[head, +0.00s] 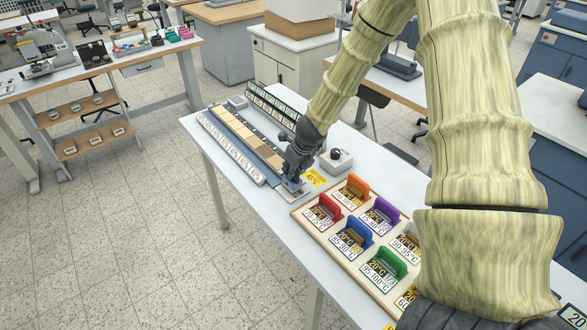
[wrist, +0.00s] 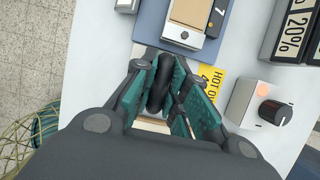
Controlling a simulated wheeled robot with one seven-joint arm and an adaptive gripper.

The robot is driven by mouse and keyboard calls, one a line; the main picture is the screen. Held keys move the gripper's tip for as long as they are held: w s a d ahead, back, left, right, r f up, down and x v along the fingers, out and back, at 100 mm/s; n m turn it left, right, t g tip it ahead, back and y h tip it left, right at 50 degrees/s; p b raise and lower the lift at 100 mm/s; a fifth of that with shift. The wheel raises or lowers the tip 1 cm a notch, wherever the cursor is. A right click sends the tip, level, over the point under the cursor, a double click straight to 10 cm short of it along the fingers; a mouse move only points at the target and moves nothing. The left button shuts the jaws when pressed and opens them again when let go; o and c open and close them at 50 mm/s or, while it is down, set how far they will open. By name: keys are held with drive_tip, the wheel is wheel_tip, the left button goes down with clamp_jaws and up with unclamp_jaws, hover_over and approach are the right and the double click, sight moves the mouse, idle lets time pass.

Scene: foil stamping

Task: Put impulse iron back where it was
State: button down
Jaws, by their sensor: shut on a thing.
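My gripper (head: 292,172) is over the near end of the long strip of tan swatches on the white table. In the wrist view, its teal-padded fingers (wrist: 163,92) are closed around a dark, rounded handle, which I take to be the impulse iron (wrist: 160,86). The fingers hide most of the iron, and a pale surface shows below the handle. In the head view the iron is largely hidden by the gripper. I cannot tell whether the iron touches the surface under it.
A yellow "HOT" label (head: 316,177) and a control box with a black knob (head: 336,160) lie right of the gripper. A wooden tray (head: 309,229) of coloured holders stands nearer. The swatch strip (head: 243,136) and a white rack (head: 229,146) extend away. Dark labelled boxes (wrist: 292,32) stand upper right.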

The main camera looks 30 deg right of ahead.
drive_tip(key=shift+f, duration=0.1)
drive_tip(key=c, duration=1.4)
unclamp_jaws()
drive_tip(key=shift+c, duration=0.2)
drive_tip(key=shift+r+p, duration=0.5)
drive_tip(key=shift+r, duration=0.3)
drive_tip(key=b+v, duration=0.1)
drive_tip(key=v, duration=1)
drive_tip(key=shift+s+r+b, duration=0.15)
drive_tip(key=shift+r+b, duration=0.15)
drive_tip(key=shift+r, duration=0.05)
